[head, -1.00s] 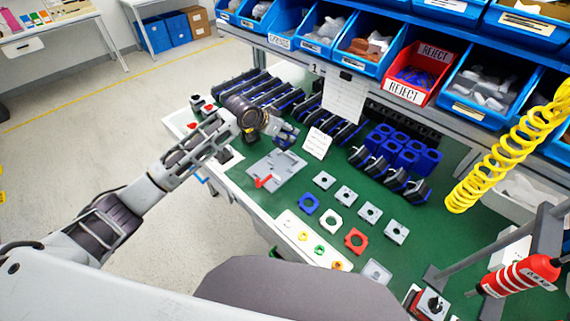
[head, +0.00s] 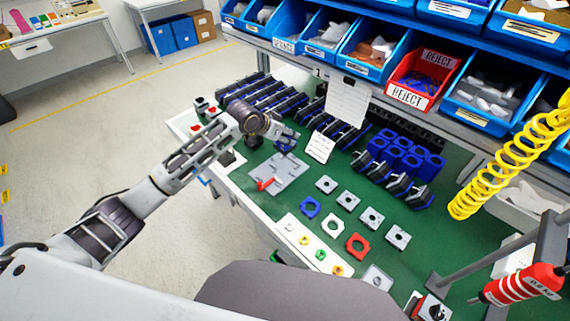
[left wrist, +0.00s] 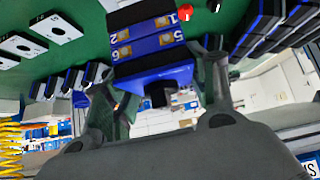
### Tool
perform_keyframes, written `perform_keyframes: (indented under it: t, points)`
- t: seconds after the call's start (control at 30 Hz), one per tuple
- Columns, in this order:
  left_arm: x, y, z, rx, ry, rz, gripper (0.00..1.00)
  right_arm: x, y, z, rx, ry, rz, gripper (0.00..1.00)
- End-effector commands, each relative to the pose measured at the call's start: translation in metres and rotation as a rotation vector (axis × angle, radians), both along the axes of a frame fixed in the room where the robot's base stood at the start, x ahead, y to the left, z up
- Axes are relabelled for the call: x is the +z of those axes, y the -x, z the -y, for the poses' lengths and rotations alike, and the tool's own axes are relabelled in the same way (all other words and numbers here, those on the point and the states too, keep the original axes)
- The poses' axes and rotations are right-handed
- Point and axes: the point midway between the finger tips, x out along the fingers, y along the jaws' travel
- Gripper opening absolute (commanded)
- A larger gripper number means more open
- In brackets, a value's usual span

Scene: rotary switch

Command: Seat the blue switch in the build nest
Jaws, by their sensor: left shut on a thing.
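The blue switch (left wrist: 150,50) is a blue and black block with numbered labels on its face. My left gripper (left wrist: 158,82) is shut on it, one finger on each side, in the left wrist view. In the head view the left gripper (head: 287,140) holds the switch (head: 284,147) near the far edge of the build nest. The build nest (head: 290,172) is a grey plate with a red clamp lever (head: 267,184) on its near side. I cannot tell whether the switch touches the nest. My right gripper is not in view.
Rows of black and blue switches (head: 273,95) stand behind the gripper. A white card (head: 320,147) stands right of the nest. Several grey and coloured square plates (head: 347,201) lie to the right. A red REJECT bin (head: 421,78) sits on the shelf above.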

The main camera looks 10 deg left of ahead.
Motion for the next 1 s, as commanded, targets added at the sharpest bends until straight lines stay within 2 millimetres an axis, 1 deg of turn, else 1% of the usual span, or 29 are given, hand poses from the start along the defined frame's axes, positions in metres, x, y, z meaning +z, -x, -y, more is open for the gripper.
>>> perform_keyframes:
  t: [0.17, 0.4, 0.5, 0.63, 1.0]
  points:
    - [-0.013, 0.0, 0.0, 0.001, 0.0, -0.001, 0.27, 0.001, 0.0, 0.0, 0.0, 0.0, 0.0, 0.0]
    - [-0.045, 0.0, 0.0, 0.0, 0.001, -0.002, 0.27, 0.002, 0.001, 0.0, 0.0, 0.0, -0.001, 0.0]
    - [-0.055, 0.0, 0.0, 0.001, 0.001, 0.0, 0.27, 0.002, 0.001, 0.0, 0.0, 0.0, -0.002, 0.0]
    - [-0.061, 0.0, 0.0, 0.0, 0.001, 0.001, 0.27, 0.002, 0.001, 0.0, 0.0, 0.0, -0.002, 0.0]
    - [-0.064, 0.0, 0.0, 0.0, 0.0, 0.0, 0.27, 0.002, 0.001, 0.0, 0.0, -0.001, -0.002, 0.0]
